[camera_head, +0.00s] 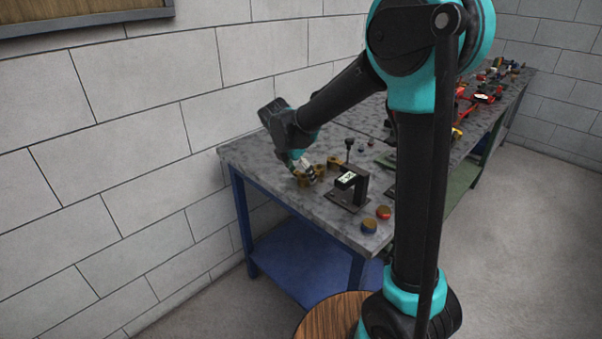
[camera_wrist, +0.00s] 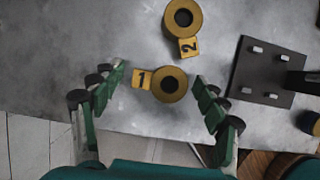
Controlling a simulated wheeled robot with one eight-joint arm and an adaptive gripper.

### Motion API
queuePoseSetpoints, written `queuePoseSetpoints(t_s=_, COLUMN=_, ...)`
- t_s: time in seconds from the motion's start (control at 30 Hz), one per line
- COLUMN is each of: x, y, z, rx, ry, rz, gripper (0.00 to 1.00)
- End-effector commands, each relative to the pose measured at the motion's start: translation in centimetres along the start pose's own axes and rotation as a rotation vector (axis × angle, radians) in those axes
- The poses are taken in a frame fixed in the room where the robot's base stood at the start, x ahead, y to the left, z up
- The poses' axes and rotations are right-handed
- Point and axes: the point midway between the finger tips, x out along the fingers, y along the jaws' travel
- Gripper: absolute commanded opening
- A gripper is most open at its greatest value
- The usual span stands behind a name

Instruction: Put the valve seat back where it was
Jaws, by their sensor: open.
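Two brass-yellow rings with dark centre holes and square number tags lie on the grey bench; I cannot tell which part is the valve seat. In the wrist view, the ring tagged 1 (camera_wrist: 169,85) lies between the spread fingers of my gripper (camera_wrist: 158,80), with its tag on the left. No finger visibly touches it. The ring tagged 2 (camera_wrist: 183,18) lies farther up, beyond the fingertips. In the head view, my gripper (camera_head: 303,170) is low over the bench's near left end, beside brass parts (camera_head: 333,163), and partly hides them.
Two round pieces (camera_head: 369,225) (camera_head: 384,212) lie near the bench's front edge. The bench (camera_head: 240,150) runs along the block wall.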

Motion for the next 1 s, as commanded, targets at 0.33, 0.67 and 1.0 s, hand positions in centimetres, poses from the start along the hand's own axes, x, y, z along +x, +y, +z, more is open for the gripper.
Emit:
queuePoseSetpoints(t_s=0.33, x=-1.7, y=0.0, z=0.1, rx=-0.002, ry=0.0, rz=0.0, gripper=0.73)
queuePoseSetpoints(t_s=0.67, x=-8.3, y=0.0, z=0.1, rx=-0.001, ry=0.0, rz=0.001, gripper=0.73)
queuePoseSetpoints(t_s=1.0, x=-12.1, y=0.0, z=0.1, rx=0.0, ry=0.0, rz=0.0, gripper=0.73)
